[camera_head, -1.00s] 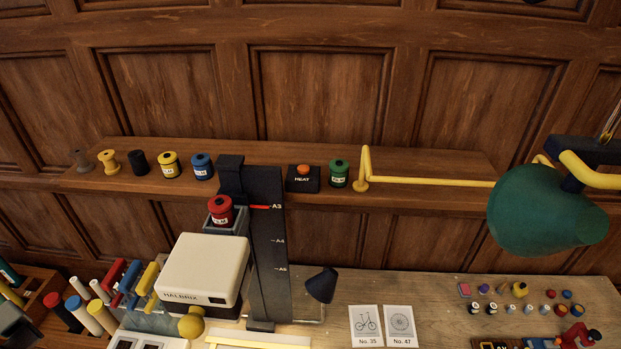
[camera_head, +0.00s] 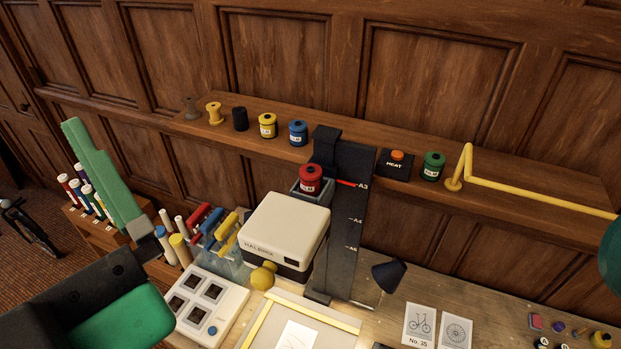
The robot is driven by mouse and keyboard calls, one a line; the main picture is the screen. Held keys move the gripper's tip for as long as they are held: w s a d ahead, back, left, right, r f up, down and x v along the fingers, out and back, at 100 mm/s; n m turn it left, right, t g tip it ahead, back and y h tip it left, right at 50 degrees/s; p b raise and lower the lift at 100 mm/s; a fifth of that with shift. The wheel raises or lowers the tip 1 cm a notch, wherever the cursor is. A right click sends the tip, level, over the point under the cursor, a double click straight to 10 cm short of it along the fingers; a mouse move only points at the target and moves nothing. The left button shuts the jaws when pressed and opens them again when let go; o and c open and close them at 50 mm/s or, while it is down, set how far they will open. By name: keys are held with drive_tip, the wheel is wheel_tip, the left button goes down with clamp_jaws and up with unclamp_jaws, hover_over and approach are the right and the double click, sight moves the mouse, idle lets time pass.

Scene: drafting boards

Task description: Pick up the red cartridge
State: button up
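The red cartridge (camera_head: 310,181) is a small round canister with a dark top and a white label. It stands upright in a grey open holder (camera_head: 298,193) behind the cream-white projector head (camera_head: 285,228), beside the dark upright column (camera_head: 345,215). Green and dark parts of my arm reach in at the left and lower left, well apart from the cartridge. I cannot make out two fingertips on them, so whether my gripper is open or shut does not show. Nothing of mine touches the cartridge.
A wooden shelf (camera_head: 560,195) behind carries yellow (camera_head: 267,126), blue (camera_head: 298,133) and green (camera_head: 432,167) cartridges, spools and a heat button box (camera_head: 397,165). Coloured tubes and handles stand left of the projector. A yellow bent rod (camera_head: 540,196) spans the right. A button panel (camera_head: 240,297) lies in front.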

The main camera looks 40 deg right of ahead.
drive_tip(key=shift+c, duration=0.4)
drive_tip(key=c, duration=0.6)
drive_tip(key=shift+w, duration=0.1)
